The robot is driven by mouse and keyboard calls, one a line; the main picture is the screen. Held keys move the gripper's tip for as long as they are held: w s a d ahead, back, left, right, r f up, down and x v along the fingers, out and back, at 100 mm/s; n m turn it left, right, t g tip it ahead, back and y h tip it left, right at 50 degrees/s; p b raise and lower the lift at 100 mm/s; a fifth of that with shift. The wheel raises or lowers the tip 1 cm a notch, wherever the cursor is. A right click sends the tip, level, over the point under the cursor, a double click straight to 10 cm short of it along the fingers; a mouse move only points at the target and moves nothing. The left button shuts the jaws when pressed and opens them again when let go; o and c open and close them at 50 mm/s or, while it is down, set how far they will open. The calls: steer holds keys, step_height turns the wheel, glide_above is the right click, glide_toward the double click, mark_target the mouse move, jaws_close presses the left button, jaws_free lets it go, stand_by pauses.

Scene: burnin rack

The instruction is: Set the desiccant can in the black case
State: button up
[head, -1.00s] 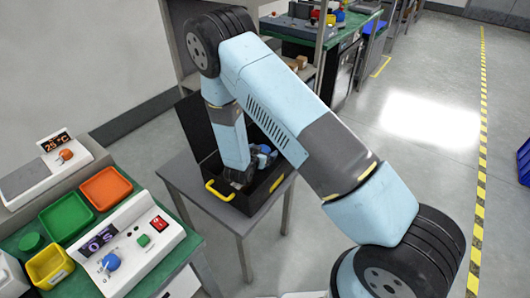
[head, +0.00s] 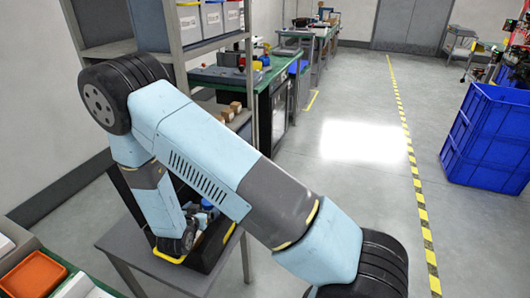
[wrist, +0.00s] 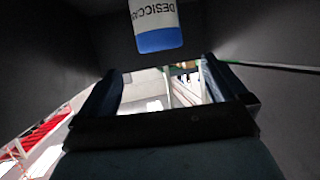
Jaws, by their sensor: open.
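The desiccant can (wrist: 156,28) shows at the top of the wrist view, white with a blue band and part of a dark label. Its upper part is cut off by the frame edge. My gripper (wrist: 161,80) is open, and the can is apart from its fingers, beyond the tips. Dark walls, apparently of the black case (head: 213,249), surround it. In the head view the case stands on a grey table, with a yellow handle in front. My arm reaches down into the case and hides much of it. The can is not clearly visible there.
The grey table (head: 130,250) holds the case. An orange tray (head: 33,276) is at lower left. Shelving with grey bins (head: 188,25) stands behind my arm. Blue crates (head: 488,135) stand at right, with clear floor between.

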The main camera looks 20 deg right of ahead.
steer(key=w+r+g+y, duration=0.1)
steer(key=w+r+y, duration=0.15)
steer(key=r, duration=0.55)
steer(key=w+r+g+y, duration=0.1)
steer(key=w+r+y, duration=0.15)
steer(key=r, duration=0.55)
steer(key=s+d+r+n+g+y, duration=0.1)
steer(key=s+d+r+y, duration=0.15)
steer(key=r, duration=0.55)
steer(key=s+d+r+n+g+y, duration=0.15)
steer(key=d+r, duration=0.25)
steer(key=r, duration=0.4)
steer(key=s+d+r+h, duration=0.1)
steer(key=s+d+r, duration=0.3)
steer(key=s, duration=0.5)
steer(key=s+d+r+n+g+h, duration=0.1)
steer(key=s+d+r, duration=0.3)
steer(key=s+d, duration=0.4)
steer(key=s+d+r+n+g+h, duration=0.1)
steer(key=s+d+r, duration=0.3)
steer(key=s, duration=0.7)
steer(key=d, duration=0.2)
steer(key=shift+d+r+h, duration=0.3)
steer(key=shift+d+r, duration=0.05)
steer(key=shift+d, duration=0.05)
steer(key=shift+n, duration=0.25)
steer(key=shift+c, duration=0.2)
